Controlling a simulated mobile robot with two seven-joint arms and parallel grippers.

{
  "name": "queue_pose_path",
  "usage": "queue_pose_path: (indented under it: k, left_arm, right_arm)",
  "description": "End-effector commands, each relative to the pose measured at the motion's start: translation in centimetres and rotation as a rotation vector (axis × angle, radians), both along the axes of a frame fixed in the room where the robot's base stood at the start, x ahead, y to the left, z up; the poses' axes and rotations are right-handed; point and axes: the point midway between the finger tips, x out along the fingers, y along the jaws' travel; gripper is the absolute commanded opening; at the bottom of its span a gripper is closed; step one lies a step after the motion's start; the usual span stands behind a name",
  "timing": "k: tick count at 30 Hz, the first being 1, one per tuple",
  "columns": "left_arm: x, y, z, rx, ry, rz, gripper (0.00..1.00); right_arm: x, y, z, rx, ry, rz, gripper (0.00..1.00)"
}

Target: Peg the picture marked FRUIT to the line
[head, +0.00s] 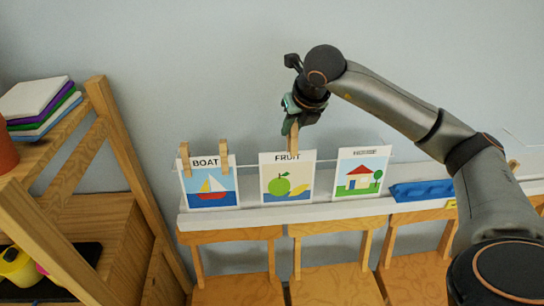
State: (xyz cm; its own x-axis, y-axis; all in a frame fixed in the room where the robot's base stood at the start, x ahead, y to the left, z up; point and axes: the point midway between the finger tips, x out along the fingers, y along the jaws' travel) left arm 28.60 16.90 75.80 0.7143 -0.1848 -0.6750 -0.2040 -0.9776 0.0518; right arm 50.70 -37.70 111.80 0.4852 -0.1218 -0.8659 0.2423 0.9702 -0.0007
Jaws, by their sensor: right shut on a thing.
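The picture marked FRUIT (287,180), with a green apple and a yellow banana, stands upright against the wall in the middle. The thin line (324,159) runs across at the height of the pictures' tops. My right gripper (292,122) is above the FRUIT picture, shut on a wooden peg (294,142) that points down at its top edge, right of centre. I cannot tell whether the peg grips the paper and line. My left gripper is not in view.
Left of FRUIT, the BOAT picture (210,190) has two pegs (185,158) at its top. Right of it stands a house picture (360,177). A white ledge (310,212) runs below, with a blue tray (421,190). A wooden shelf (125,165) fills the left side.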

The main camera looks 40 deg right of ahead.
Motion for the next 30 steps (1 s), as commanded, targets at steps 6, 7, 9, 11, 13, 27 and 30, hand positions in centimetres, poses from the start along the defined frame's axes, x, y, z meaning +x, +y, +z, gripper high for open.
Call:
queue_pose_path:
  k: [6,7,9,11,13,27,30]
  left_arm:
    - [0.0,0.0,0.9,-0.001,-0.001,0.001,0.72]
    - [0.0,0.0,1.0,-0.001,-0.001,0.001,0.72]
    - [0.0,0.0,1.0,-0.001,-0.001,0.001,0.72]
    - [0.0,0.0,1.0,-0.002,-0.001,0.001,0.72]
    - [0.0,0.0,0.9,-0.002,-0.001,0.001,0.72]
    - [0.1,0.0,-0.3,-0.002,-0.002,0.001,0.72]
    - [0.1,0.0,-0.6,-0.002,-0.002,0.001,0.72]
  right_arm:
    - [0.5,-3.7,3.0,0.003,0.005,-0.208,0.0]
    - [0.5,-3.9,3.2,0.003,0.007,-0.224,0.0]
    - [0.5,-4.3,3.5,0.004,0.009,-0.249,0.0]
    - [0.5,-4.5,3.5,0.003,0.01,-0.259,0.0]
    - [0.5,-4.6,3.4,0.004,0.012,-0.264,0.0]
    - [0.9,-4.7,1.6,0.005,0.011,-0.26,0.0]
    - [0.9,-4.7,1.1,0.005,0.011,-0.26,0.0]
